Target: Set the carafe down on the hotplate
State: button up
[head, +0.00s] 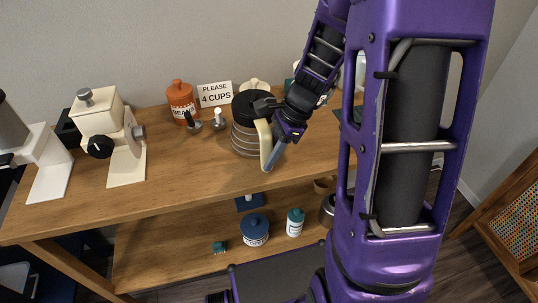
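The carafe (243,138) has a ridged body, a black lid and a cream handle facing the front right. It is upright over the wooden counter, behind the front edge; I cannot tell whether it touches the wood. My gripper (268,132) is at the handle, with a grey finger along its right side and a dark part over the lid's right side. Whether the fingers are closed on the handle cannot be told. I cannot make out a hotplate for certain; my arm hides much of the right side of the counter.
An orange BEANS jar (181,100), a "PLEASE 4 CUPS" sign (215,95) and two small metal tools stand left of the carafe. The front-middle counter (190,170) is clear. A lower shelf holds a blue pot (255,232) and a teal jar (295,223).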

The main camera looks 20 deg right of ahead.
jog(key=shift+o, duration=1)
